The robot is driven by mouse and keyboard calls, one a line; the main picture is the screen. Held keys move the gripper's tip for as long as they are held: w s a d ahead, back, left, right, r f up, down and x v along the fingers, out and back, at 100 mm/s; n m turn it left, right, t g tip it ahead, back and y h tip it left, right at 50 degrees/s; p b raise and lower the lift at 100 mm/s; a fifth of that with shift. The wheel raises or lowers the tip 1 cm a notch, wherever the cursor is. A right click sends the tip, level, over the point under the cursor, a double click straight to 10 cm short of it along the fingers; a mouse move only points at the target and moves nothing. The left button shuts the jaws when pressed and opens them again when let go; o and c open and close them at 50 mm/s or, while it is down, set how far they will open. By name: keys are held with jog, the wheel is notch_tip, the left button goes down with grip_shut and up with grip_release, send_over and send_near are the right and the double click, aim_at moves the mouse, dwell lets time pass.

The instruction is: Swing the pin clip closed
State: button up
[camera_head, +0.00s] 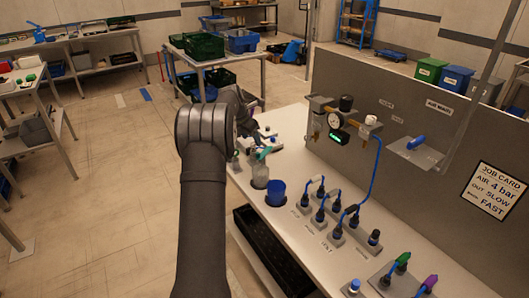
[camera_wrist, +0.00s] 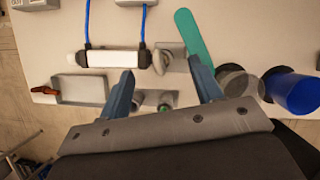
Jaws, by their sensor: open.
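In the wrist view my gripper (camera_wrist: 161,66) is open, its two blue-grey fingers apart above the bench. A white cylinder with black end caps (camera_wrist: 113,60) and blue hoses lies just ahead of the left fingertip. A pale metal fitting (camera_wrist: 168,60) sits at the cylinder's right end, between the fingertips. A small part with a green spot (camera_wrist: 165,106) lies lower between the fingers. I cannot tell which small part is the pin clip, or its position. In the head view my dark arm hides much of this area.
A teal flat piece (camera_wrist: 194,38) lies close to the right fingertip. A blue cup (camera_wrist: 295,93) stands farther right; it also shows in the head view (camera_head: 275,193). A grey tray (camera_wrist: 82,88) is left of the fingers. Valves with blue hoses (camera_head: 325,200) occupy the bench's right.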

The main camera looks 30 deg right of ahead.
jog(key=c, duration=0.3)
jog(key=shift+r, duration=0.1)
jog(key=shift+c, duration=0.9)
jog(key=m, duration=0.1)
jog(key=r+m, duration=0.1)
jog(key=m, duration=0.3)
jog(key=shift+s+a+r, duration=0.1)
jog(key=shift+a+r, duration=0.15)
jog(key=shift+a, duration=0.1)
jog(key=m+g, duration=0.2)
jog(key=m, duration=2)
send_near(258, 153)
jog(key=w+r, duration=0.3)
jog(key=s+a+r+m, duration=0.1)
jog(key=a+r+m, duration=0.3)
jog(key=m, duration=1.1)
jog(key=x, duration=1.1)
jog(key=s+d+x, duration=0.1)
jog(key=x, duration=0.4)
jog(key=shift+s+d, duration=0.15)
jog(key=shift+d, duration=0.05)
